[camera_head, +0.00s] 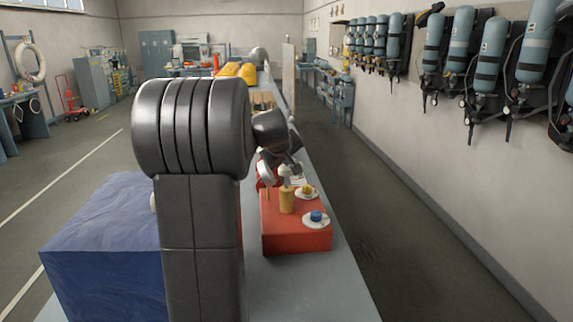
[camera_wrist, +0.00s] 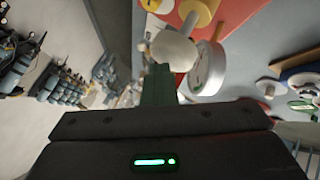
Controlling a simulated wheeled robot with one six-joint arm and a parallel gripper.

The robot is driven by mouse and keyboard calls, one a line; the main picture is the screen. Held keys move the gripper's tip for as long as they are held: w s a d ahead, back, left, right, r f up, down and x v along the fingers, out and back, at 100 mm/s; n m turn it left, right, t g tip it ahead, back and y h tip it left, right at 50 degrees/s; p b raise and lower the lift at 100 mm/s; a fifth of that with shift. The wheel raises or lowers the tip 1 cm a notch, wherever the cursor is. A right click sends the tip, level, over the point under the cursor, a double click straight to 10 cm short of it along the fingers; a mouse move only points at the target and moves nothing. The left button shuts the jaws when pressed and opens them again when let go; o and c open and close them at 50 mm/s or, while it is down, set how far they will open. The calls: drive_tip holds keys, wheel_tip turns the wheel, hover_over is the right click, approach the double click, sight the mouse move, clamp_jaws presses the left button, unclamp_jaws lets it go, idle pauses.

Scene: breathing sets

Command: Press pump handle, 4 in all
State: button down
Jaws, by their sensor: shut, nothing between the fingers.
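A red box (camera_head: 283,242) on the long grey bench carries a yellow upright cylinder (camera_head: 287,201) topped by a pale rounded knob (camera_head: 285,171), which looks like the pump handle. In the wrist view the white knob (camera_wrist: 174,50) and the yellow cylinder (camera_wrist: 197,10) appear sideways. My gripper (camera_wrist: 158,68) is shut and empty, its tips close by the knob. I cannot tell whether they touch it. In the head view my dark arm covers part of the scene, and the gripper is small beside the knob.
A round white gauge (camera_wrist: 207,68) stands close beside the knob. Two white dishes on the box hold a blue knob (camera_head: 316,215) and a yellow knob (camera_head: 307,188). A blue block (camera_head: 100,240) is at left. Air cylinders (camera_head: 490,50) hang on the right wall.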

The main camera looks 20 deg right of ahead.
sight(286, 169)
drive_tip(key=shift+f+b, duration=0.9)
drive_tip(key=shift+f, duration=0.35)
idle(0.6)
drive_tip(key=shift+r, duration=0.1)
drive_tip(key=shift+r+p, duration=2.05)
drive_tip(key=shift+r, duration=0.5)
wheel_tip(286, 169, up, 5)
drive_tip(key=p, duration=0.3)
drive_tip(key=shift+p, duration=0.4)
idle(1.1)
